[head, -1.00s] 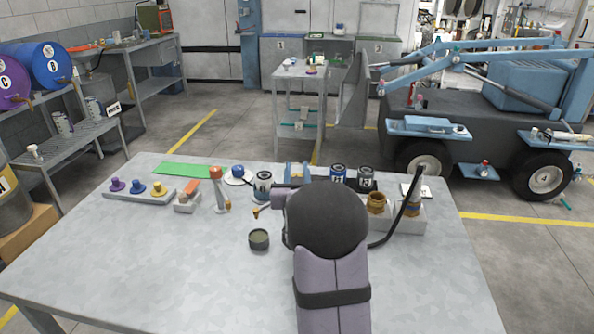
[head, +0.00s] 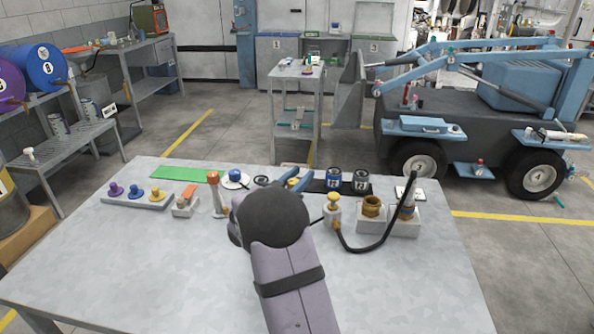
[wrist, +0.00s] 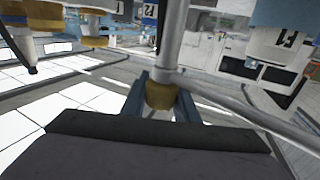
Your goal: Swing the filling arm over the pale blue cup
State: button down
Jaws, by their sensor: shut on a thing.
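In the wrist view, the blue fingers of my gripper (wrist: 160,98) are closed around a brass collar (wrist: 159,93) at the lower end of an upright grey rod, which I take to be part of the filling arm (wrist: 172,40). A thinner grey bar (wrist: 235,112) runs off to the right. In the head view, my dark round wrist covers much of the grip, and the blue fingertips (head: 297,181) show beyond it. I cannot pick out the pale blue cup for certain. A dark cup's edge (head: 234,236) shows left of my wrist.
An orange-topped post (head: 217,190) is close on the left. Labelled cans (head: 361,181) stand behind. The front table (head: 130,270) is bare.

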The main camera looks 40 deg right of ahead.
jog(key=shift+s+d+m+g+h+p, duration=0.1)
jog(key=shift+s+m+g+h+p, duration=0.2)
jog(key=shift+m+g, duration=0.65)
jog(key=shift+s+m+g+h+p, duration=0.2)
jog(key=shift+m+g+p, duration=0.3)
jog(key=shift+g, duration=0.8)
jog(key=shift+s+d+m+g+h+p, duration=0.15)
jog(key=shift+m+g+h+p, duration=0.15)
jog(key=shift+m+g, duration=0.65)
jog(key=shift+a+r, duration=0.1)
jog(key=c, duration=1.4)
grip_release()
jog(key=shift+a, duration=0.1)
jog(key=shift+s+a+b, duration=0.15)
jog(key=shift+a+b, duration=0.55)
jog(key=shift+a, duration=2.85)
